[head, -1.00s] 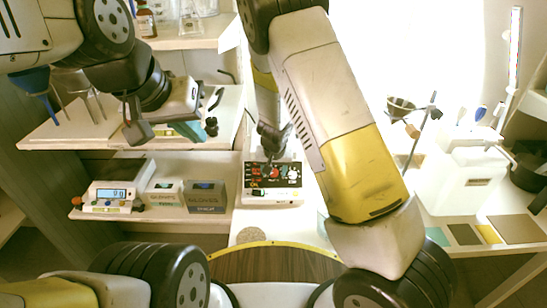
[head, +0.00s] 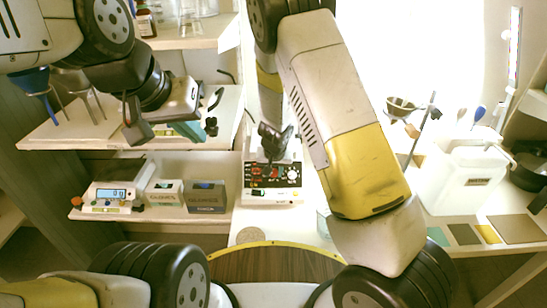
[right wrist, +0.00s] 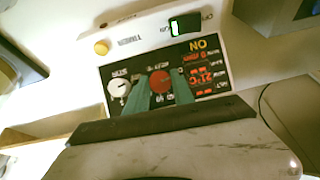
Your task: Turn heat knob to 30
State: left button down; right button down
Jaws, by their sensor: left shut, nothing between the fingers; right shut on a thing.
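The heating device (head: 272,196) is a white box with a black front panel, standing on the counter below my right gripper. The right wrist view shows its panel upside down, with a red knob (right wrist: 160,80), a white knob (right wrist: 118,88) to its left, and lit red digits (right wrist: 209,79) too blurred to read surely. My right gripper (head: 270,164) is shut on the red knob, its teal fingers (right wrist: 158,95) on either side. My left gripper (head: 211,126) is shut and empty, over the left shelf.
A white jug (head: 462,180) and flat coloured samples (head: 463,234) are at the right. The device has a yellow button (right wrist: 101,47) and a green-lit switch (right wrist: 175,29).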

jog(key=m, duration=0.1)
jog(key=m+y, duration=0.1)
jog(key=shift+d+m+y, duration=0.2)
jog(key=shift+m+y, duration=0.1)
jog(key=shift+m, duration=0.1)
jog(key=shift+s+m+t+y, duration=0.1)
jog(key=shift+m+t+y, duration=0.5)
jog(key=shift+m, duration=1)
jog(key=shift+y, duration=0.3)
jog(key=c, duration=1.1)
grip_release()
jog(key=shift+v, duration=3.85)
